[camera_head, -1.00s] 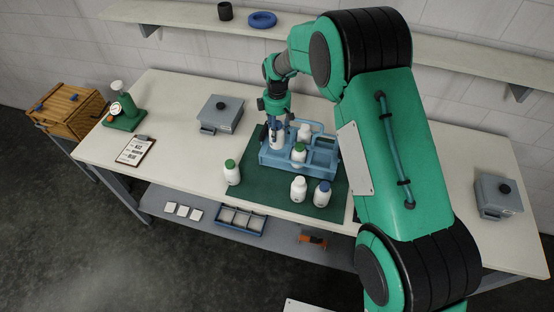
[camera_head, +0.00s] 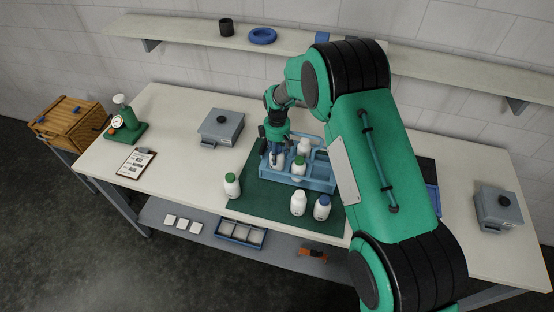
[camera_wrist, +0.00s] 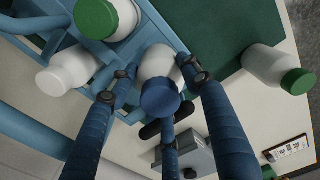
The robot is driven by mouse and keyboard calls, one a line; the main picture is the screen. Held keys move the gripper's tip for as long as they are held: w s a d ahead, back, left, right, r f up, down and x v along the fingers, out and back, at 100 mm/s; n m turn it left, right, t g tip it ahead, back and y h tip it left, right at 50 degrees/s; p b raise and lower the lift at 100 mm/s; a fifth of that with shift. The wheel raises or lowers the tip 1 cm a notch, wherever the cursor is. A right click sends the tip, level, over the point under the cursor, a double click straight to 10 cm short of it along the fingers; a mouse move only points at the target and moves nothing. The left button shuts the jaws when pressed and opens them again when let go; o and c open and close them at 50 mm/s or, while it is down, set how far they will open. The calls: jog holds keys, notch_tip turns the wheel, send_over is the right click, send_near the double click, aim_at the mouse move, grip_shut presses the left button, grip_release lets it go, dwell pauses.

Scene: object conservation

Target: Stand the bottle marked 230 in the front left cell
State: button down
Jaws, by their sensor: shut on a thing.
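My gripper (camera_head: 276,152) is shut on a white bottle (camera_head: 277,161) with a blue cap (camera_wrist: 160,97). The bottle is roughly upright at the left end of the blue carrier (camera_head: 315,184). I cannot tell whether its base rests on the cell floor. A green-capped bottle (camera_head: 299,168) and a white-capped bottle (camera_head: 304,147) stand in other cells. Both also show in the wrist view, green-capped (camera_wrist: 124,18) and white-capped (camera_wrist: 66,70). No number is readable on any bottle, so I cannot confirm which is marked 230.
On the green mat (camera_head: 262,203) stand a green-capped bottle (camera_head: 232,187), a white-capped bottle (camera_head: 298,204) and a blue-capped bottle (camera_head: 322,208). A grey box (camera_head: 221,128) stands behind left. A clipboard (camera_head: 137,163) lies further left. The table between them is clear.

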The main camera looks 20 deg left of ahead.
jog(key=shift+f+p, duration=0.3)
jog(key=shift+f, duration=1.6)
jog(key=shift+f, duration=0.1)
jog(key=c, duration=0.8)
grip_release()
jog(key=shift+c, duration=0.2)
notch_tip(320, 180, up, 12)
jog(key=shift+r+b, duration=0.1)
jog(key=shift+b, duration=0.75)
